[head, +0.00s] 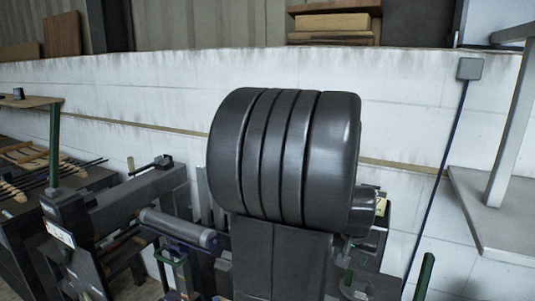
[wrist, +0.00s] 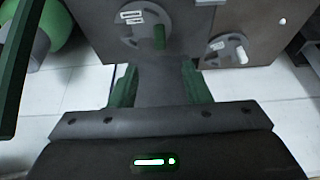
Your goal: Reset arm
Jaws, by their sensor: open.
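My gripper (wrist: 158,78) shows in the wrist view, with one green finger on each side of a grey middle part. The fingers stand apart and I see nothing held between them. Beyond them is a grey panel (wrist: 188,18) with a round dial-like fitting (wrist: 130,29) with a green peg, and a second round fitting (wrist: 229,51) with a pale peg at its right. I cannot tell the exact gap between gripper and panel. In the head view my own dark, ribbed arm part fills the middle, and I cannot make out the gripper there.
In the head view, dark machinery with a grey roller (head: 178,228) stands at the lower left. A white wall (head: 120,95) runs behind. A grey stand (head: 490,215) is at the right. In the wrist view a green rounded thing (wrist: 48,22) is at the upper left, above pale floor tiles (wrist: 75,84).

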